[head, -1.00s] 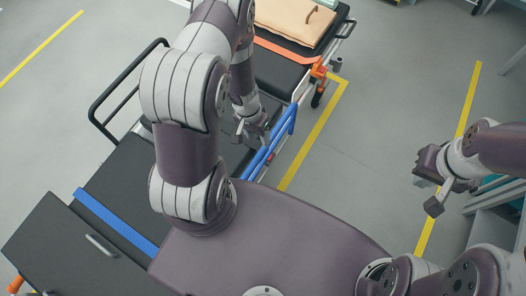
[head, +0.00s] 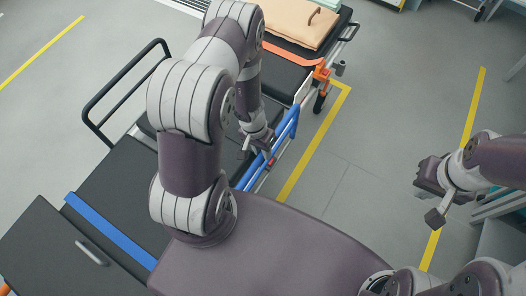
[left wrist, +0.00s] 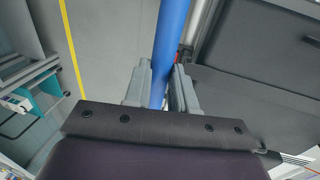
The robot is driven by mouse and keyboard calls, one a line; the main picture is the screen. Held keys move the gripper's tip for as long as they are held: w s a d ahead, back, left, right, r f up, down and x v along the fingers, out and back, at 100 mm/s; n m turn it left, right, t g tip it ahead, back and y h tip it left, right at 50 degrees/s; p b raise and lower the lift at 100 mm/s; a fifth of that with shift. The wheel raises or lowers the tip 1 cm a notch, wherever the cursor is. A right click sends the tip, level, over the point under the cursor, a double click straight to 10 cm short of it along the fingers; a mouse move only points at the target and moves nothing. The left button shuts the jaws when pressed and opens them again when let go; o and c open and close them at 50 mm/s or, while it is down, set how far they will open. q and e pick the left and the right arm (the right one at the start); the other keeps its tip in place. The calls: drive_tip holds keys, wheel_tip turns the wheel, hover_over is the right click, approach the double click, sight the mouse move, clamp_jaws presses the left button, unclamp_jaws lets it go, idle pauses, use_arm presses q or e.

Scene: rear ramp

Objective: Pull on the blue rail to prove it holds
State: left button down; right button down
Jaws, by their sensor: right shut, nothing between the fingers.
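The blue rail (head: 286,134) runs along the right side of a black stretcher (head: 200,262). My left gripper (head: 264,149) is at the rail in the head view, partly behind its own wrist. In the left wrist view the blue rail (left wrist: 168,45) passes between the two fingers of my left gripper (left wrist: 161,84), which lie close against it on both sides. My right gripper (head: 437,195) is shut and empty, over the floor to the right, away from the stretcher.
A blue strap (head: 108,228) crosses the stretcher. An orange strap (head: 290,52) and a beige pillow (head: 298,20) lie at its far end, with a wheel (head: 319,103) beside it. A black side rail (head: 116,85) stands left. Grey floor (head: 375,140) is open to the right.

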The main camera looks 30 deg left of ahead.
use_arm(q)
drive_tip(key=shift+d+b, duration=0.4)
drive_tip(key=shift+d, duration=0.35)
drive_tip(key=shift+a, duration=0.25)
idle(0.5)
drive_tip(key=shift+w+a, duration=0.1)
drive_tip(key=shift+a, duration=0.35)
drive_tip(key=shift+c, duration=1.4)
unclamp_jaws()
wheel_tip(320, 180, up, 9)
drive_tip(key=a+p, duration=0.1)
drive_tip(key=p, duration=0.6)
drive_tip(key=shift+a, duration=0.4)
